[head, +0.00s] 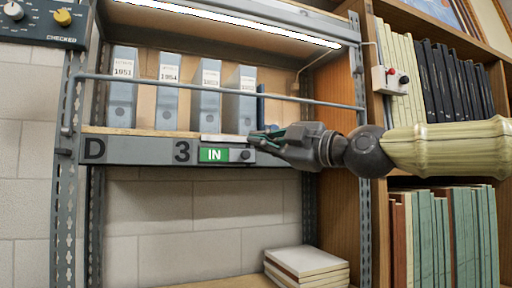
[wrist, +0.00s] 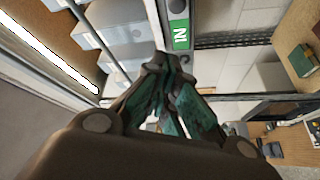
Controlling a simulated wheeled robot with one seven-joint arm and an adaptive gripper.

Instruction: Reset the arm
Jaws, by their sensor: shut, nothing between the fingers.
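My gripper (head: 254,136) is at the end of my arm, which reaches in from the right in the head view. It is shut and empty, with its fingertips close to the right end of the shelf's front edge, by the green IN sign (head: 214,155). I cannot tell whether the tips touch the shelf edge. In the wrist view my gripper (wrist: 168,66) points at the shelf front, and its fingers come together just below the IN sign (wrist: 180,36).
Grey box files (head: 122,90) stand on the metal shelf (head: 130,150) behind a horizontal rail (head: 220,89). A wooden bookcase (head: 340,200) with books is at right. A small switch box (head: 390,80) hangs on it. Stacked books (head: 308,264) lie below.

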